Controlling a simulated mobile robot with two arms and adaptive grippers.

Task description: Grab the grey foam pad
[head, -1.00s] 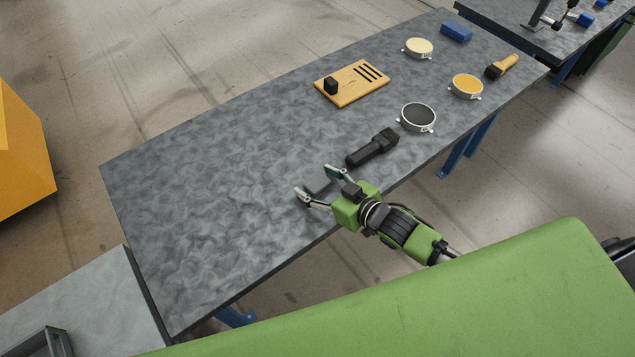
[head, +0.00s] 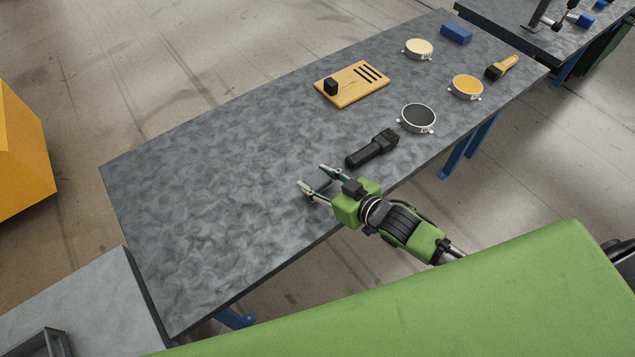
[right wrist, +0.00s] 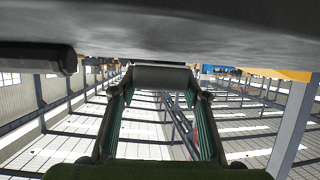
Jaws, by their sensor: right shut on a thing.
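The grey foam pad (right wrist: 160,76) shows in the right wrist view as a flat grey block between the two fingertips. My right gripper (head: 314,180) is shut on it at the near edge of the grey mottled table (head: 210,200). It also shows in the right wrist view (right wrist: 160,90), with one finger on each side of the pad. In the head view the pad is hard to make out against the table's similar grey. I cannot tell whether it is clear of the surface. My left gripper is not in view.
A black handled tool (head: 371,149) lies close beyond my right gripper. Further off are a wooden board (head: 350,92) with a black block, a dark-faced round clamp (head: 418,118), a yellow one (head: 466,87), a cream one (head: 419,48) and a blue block (head: 456,33). The table's left half is clear.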

